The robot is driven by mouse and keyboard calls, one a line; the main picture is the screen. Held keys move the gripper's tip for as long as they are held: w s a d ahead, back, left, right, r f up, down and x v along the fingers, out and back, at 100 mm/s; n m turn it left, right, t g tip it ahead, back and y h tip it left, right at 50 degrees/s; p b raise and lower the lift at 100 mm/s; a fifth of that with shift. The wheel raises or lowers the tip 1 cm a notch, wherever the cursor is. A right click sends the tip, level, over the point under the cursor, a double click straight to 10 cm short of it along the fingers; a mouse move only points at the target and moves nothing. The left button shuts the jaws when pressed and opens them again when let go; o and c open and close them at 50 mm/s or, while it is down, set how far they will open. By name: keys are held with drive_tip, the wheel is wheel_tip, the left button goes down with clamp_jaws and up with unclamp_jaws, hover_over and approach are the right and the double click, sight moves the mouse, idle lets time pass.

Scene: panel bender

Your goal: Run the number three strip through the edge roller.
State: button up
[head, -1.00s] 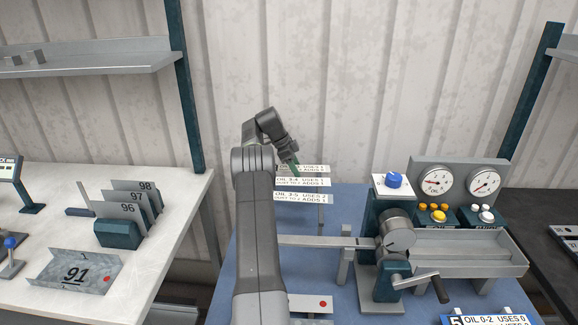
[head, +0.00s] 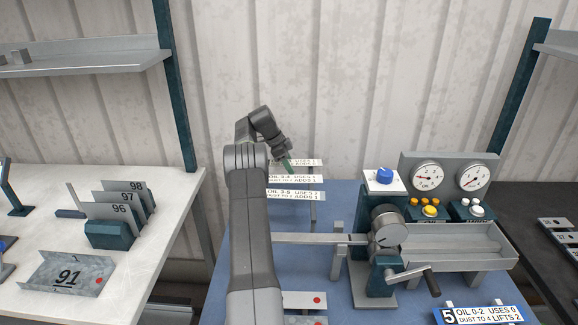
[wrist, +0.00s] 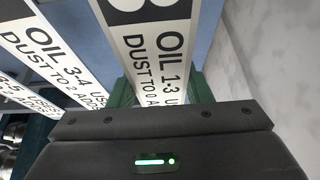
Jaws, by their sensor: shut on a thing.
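My gripper (head: 286,163) is at the far end of the rack of label strips in the head view. In the wrist view its green fingers (wrist: 163,92) are shut on either side of a white strip (wrist: 160,50) reading "OIL 1-3, DUST TO 0". Its large black number is cut off at the top edge, so I cannot read it surely. The held strip is the rearmost one (head: 308,162) in the head view, partly hidden by my gripper. The edge roller (head: 388,232), with a crank at its front right, stands right of my arm.
Two more strips (head: 295,178) (head: 295,195) stand in front of the held one. A strip numbered 5 (head: 485,315) lies at the front right. Oil and dust gauges (head: 428,173) stand behind the roller, with a tray (head: 458,247) to its right. Numbered plates (head: 118,210) stand on the left table.

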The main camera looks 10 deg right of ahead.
wheel_tip(320, 180, up, 6)
drive_tip(key=p, duration=0.4)
drive_tip(key=shift+r, duration=0.2)
drive_tip(key=shift+f, duration=0.1)
